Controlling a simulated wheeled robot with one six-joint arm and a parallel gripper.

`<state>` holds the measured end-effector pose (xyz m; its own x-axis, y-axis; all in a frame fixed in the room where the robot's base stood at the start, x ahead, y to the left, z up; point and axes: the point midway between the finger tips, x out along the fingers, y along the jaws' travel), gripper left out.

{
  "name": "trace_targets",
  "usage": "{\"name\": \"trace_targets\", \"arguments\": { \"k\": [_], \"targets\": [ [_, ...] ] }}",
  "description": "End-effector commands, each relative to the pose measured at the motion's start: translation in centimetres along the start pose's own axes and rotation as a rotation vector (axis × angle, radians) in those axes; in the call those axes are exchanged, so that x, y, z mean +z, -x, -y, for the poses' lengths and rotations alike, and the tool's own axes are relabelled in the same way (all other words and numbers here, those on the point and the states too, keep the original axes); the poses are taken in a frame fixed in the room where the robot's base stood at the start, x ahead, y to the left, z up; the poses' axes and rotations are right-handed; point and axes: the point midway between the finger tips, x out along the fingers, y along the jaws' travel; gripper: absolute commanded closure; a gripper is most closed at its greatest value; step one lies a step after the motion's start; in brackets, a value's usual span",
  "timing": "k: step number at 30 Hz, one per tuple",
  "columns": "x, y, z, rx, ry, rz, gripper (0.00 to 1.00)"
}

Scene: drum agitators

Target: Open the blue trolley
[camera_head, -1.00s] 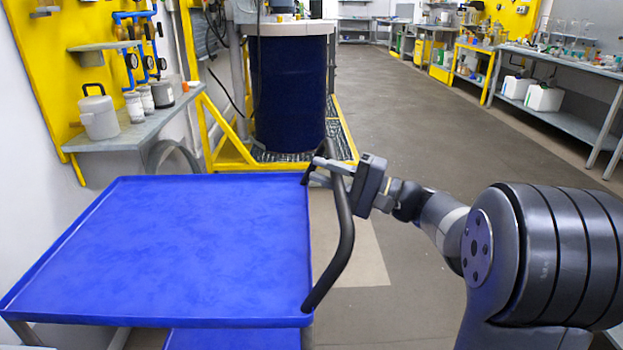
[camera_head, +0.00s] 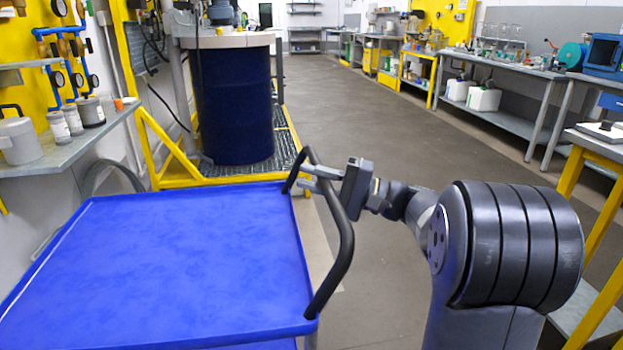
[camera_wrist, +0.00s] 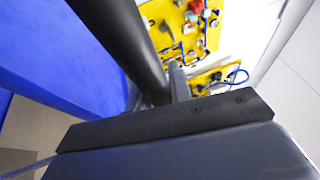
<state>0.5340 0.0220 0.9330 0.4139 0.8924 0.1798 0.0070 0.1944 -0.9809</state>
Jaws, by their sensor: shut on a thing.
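The blue trolley (camera_head: 180,265) fills the lower left of the head view, with a flat, empty top tray. A curved black handle (camera_head: 343,260) rises along its right side. My gripper (camera_head: 308,178) reaches in from the right and is shut on the handle near its far upper bend. In the wrist view the dark handle bar (camera_wrist: 125,45) runs down to the gripper, and the blue tray (camera_wrist: 60,55) lies at the left. The fingertips are mostly hidden there.
A dark blue drum (camera_head: 234,100) stands behind the trolley on a yellow-framed platform (camera_head: 160,175). A wall shelf (camera_head: 75,145) with jars is close on the left. Benches (camera_head: 500,65) line the right, with a yellow-legged table (camera_head: 600,145) nearer. The floor between is clear.

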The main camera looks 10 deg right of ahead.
Motion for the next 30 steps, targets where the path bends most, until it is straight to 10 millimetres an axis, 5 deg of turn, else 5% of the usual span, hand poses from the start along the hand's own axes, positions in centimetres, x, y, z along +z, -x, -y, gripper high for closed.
{"name": "trace_targets", "arguments": {
  "k": [2,3,10,20,30],
  "targets": [
    [0.0,0.0,-0.1,0.002,-0.002,0.002,1.0],
    [0.0,0.0,-0.1,0.002,-0.002,0.002,0.78],
    [0.0,0.0,-0.1,0.001,-0.001,0.001,0.59],
    [0.0,0.5,0.0,0.0,-0.001,0.0,0.59],
    [-0.1,6.6,0.1,0.0,-0.001,-0.004,0.59]
  ]
}}
